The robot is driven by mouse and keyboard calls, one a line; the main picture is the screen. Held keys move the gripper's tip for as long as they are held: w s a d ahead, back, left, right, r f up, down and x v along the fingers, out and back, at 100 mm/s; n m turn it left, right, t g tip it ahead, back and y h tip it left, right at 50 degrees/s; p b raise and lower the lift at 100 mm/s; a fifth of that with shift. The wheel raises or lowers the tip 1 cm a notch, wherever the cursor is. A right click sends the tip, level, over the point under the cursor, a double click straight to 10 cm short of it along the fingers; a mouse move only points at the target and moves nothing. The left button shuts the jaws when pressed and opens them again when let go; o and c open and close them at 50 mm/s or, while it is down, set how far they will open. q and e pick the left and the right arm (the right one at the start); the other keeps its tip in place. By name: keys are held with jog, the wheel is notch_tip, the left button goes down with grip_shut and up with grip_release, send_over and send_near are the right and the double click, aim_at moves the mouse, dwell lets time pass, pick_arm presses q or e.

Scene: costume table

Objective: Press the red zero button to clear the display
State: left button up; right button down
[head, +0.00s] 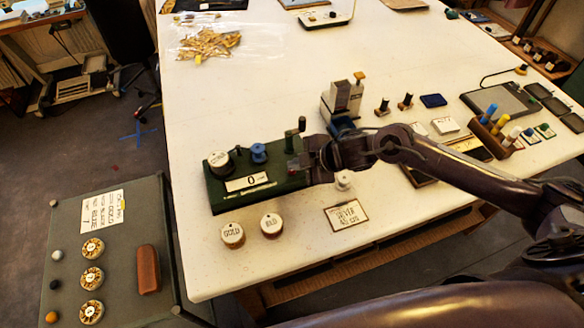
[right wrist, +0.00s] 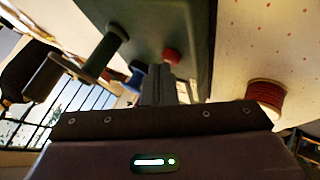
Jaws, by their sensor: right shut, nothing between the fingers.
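The dark green device (head: 262,196) stands near the table's left front edge, with a white display plate (head: 250,182) that reads 0. The red button (right wrist: 171,56) shows in the right wrist view on the device's green face, just beyond my fingertips. My right gripper (head: 303,163) is at the device's right end, shut and empty. Its fingers (right wrist: 160,72) point at the green face close to the button; I cannot tell whether they touch it. My left gripper is not in view.
A green post (right wrist: 107,50) rises beside my fingers, and a red thread spool (right wrist: 267,94) is to their right. Two round labelled tins, GOLD (head: 232,235) and RED (head: 271,225), stand before the device beside a sign card (head: 346,216).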

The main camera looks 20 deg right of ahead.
jog(key=shift+r+p, duration=0.85)
jog(key=shift+r, duration=0.1)
notch_tip(320, 180, up, 5)
jog(key=p, duration=0.4)
jog(key=shift+p, duration=0.3)
jog(key=shift+d, duration=0.1)
dwell(0.5)
